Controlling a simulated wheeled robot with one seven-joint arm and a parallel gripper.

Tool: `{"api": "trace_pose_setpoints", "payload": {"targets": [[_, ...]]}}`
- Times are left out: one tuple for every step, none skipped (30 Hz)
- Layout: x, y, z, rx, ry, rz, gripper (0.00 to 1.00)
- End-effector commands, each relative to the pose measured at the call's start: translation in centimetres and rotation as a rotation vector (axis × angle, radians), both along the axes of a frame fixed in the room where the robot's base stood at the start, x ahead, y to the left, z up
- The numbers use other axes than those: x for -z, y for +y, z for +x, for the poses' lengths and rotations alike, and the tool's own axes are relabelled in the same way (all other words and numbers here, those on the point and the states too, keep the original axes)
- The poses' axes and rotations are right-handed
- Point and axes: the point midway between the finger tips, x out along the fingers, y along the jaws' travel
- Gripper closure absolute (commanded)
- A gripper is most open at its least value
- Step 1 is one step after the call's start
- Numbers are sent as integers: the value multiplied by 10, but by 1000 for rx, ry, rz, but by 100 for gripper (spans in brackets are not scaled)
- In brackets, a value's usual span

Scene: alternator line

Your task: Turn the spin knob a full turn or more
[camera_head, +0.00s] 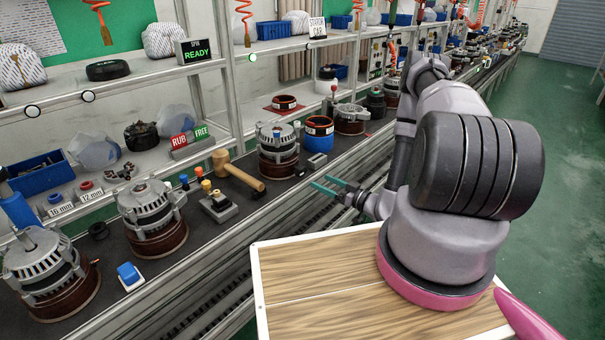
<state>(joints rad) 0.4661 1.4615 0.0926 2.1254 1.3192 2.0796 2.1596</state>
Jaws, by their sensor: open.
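My gripper (319,182) has two thin teal fingers, apart and empty. It hangs in the air at the near edge of the bench, pointing left. A small grey box (219,207) with a yellow top part stands on the bench to the left of the gripper, clear of it; I cannot tell whether this is the spin knob. An alternator (277,152) stands on the bench, up and left of the gripper. No part is clearly marked as the spin knob.
A wooden mallet (238,172) lies between the grey box and the alternator. More alternators (149,220) stand at the left. A blue-topped switch (130,275) sits near the front edge. "RUB" and "FREE" signs (190,142) stand behind. Shelf posts rise along the back.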

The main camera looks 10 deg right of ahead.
Motion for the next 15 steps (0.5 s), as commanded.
{"api": "trace_pose_setpoints", "payload": {"targets": [[-1, 5, 5, -4, -3, -1, 17], [-1, 7, 8, -5, -3, -1, 17], [-1, 11, 13, -6, -4, -2, 17], [-1, 15, 17, -7, -5, -3, 17], [-1, 19, 21, -8, -5, -3, 17], [-1, 24, 28, -8, -5, -3, 17], [-1, 28, 33, -9, -6, -3, 17], [-1, 31, 37, -7, -6, -3, 17], [-1, 36, 43, -9, -6, -3, 17], [-1, 39, 48, -7, -6, -4, 17], [-1, 43, 52, -9, -6, -4, 17], [-1, 47, 58, -8, -6, -4, 17], [-2, 50, 61, -8, -6, -4, 17], [-1, 52, 65, -8, -7, -5, 17], [-1, 55, 69, -7, -6, -4, 17]]}}
